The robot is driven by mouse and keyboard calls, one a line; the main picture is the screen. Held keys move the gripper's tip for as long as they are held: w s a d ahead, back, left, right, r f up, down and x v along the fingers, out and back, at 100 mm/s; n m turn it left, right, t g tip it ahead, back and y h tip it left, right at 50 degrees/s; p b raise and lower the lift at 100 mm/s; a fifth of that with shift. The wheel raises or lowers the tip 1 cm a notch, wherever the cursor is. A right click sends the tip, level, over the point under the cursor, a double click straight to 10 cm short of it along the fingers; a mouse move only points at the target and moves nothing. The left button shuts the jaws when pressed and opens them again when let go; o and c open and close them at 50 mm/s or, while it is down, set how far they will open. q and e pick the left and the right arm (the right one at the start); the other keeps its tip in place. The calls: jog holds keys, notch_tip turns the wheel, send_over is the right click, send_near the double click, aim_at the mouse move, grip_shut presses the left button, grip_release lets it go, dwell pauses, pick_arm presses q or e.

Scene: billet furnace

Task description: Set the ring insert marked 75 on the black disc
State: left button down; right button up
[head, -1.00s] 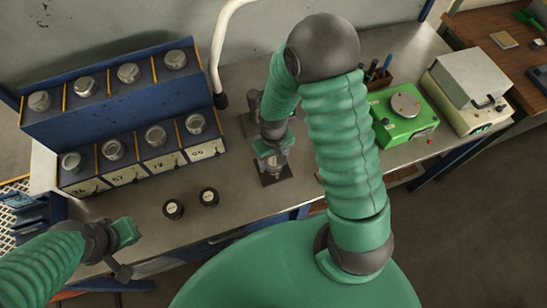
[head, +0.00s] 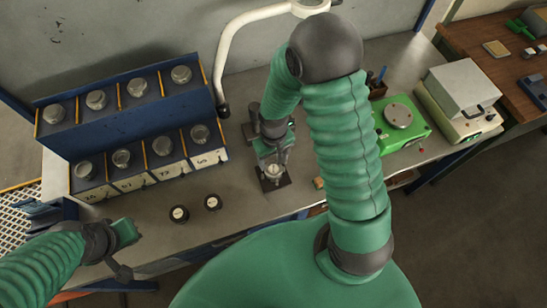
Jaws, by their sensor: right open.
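My right gripper (head: 272,160) is open and points down over a dark square plate (head: 281,183). A small pale round piece (head: 273,172) shows at its fingertips above the plate; I cannot tell whether they touch it.
A blue two-tier rack (head: 120,125) with metal-topped, numbered compartments stands at the back left. A white curved lamp arm (head: 222,65) rises behind. A green device (head: 399,130) and a beige box (head: 463,95) stand right.

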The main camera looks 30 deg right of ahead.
aim_at(274, 169)
pick_arm(q)
jog(key=p+v, duration=0.1)
jog(key=v, duration=0.1)
jog(key=p+v, duration=0.1)
jog(key=p, duration=0.1)
jog(key=shift+w+r, duration=0.3)
jog(key=shift+r, duration=0.15)
pick_arm(e)
notch_tip(274, 169, up, 4)
jog(key=shift+r, duration=0.1)
pick_arm(q)
jog(key=shift+f, duration=0.1)
pick_arm(e)
jog(key=shift+s, duration=0.1)
